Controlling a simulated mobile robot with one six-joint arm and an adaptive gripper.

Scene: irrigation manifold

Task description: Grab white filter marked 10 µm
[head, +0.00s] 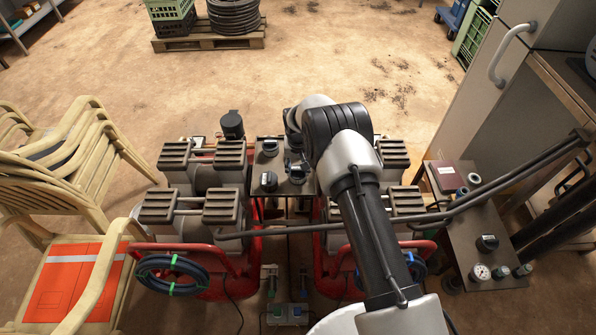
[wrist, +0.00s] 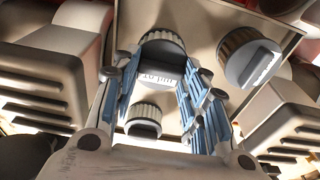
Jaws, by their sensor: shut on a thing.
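The white filter marked 10 µm (wrist: 158,76) is between the fingers of my gripper (wrist: 160,62) in the wrist view. It has a ribbed round cap, and its pale band with dark lettering faces the camera. My gripper, with blue-grey linked fingers, is shut on it from both sides. Whether the filter is still seated in the panel (wrist: 205,20) cannot be told. In the head view my arm covers much of this area, and I cannot make out the filter's marking there.
Other ribbed knobs stand close by, one at the right (wrist: 250,58) and one below (wrist: 143,121). Grey finned blocks (head: 221,206) flank the panel. A long dark bar (head: 480,190) crosses in front, and stacked chairs (head: 60,150) stand left.

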